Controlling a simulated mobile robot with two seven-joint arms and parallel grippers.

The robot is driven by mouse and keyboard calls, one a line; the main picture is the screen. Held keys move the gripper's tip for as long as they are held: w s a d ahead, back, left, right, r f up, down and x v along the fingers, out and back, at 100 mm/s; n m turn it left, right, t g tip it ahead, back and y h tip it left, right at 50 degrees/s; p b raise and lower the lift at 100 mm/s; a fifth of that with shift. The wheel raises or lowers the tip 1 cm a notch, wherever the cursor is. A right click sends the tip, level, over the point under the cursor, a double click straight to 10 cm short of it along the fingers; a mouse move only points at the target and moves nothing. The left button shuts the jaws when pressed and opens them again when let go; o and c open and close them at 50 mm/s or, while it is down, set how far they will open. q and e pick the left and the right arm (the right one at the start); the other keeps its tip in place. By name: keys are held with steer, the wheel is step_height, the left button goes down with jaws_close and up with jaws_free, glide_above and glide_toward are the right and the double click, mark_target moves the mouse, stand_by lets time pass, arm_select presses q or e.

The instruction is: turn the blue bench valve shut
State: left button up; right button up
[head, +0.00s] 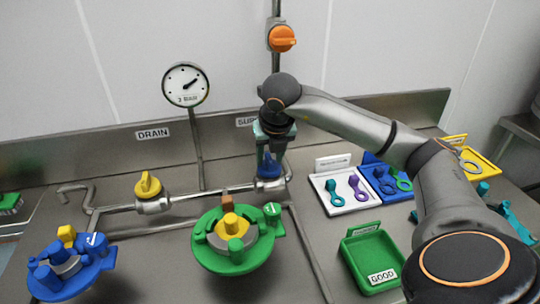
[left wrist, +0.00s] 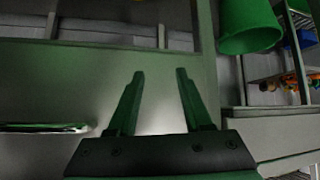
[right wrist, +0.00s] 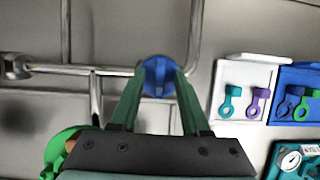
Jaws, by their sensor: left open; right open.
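The blue bench valve (head: 268,168) sits on the pipe at the middle of the bench, below the partly hidden label. My right gripper (head: 268,148) is directly above it, pointing down. In the right wrist view the blue valve handle (right wrist: 158,76) lies between the tips of my open right fingers (right wrist: 157,88). I cannot tell whether the fingers touch it. My left gripper (left wrist: 160,85) is open and empty in the left wrist view, and does not show in the head view.
A yellow valve (head: 148,185) is on the same pipe to the left. An orange valve (head: 282,39) is on the wall pipe. A gauge (head: 186,84) stands behind. Green (head: 240,262) and blue (head: 66,282) round fixtures, a green tray (head: 352,270) and a white tray (head: 337,207) are nearby.

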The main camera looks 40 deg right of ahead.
steer(key=p+v, duration=0.1)
steer(key=v, duration=1.1)
steer(key=shift+r+p, duration=0.2)
steer(key=shift+p, duration=0.2)
steer(key=shift+s+a, duration=0.1)
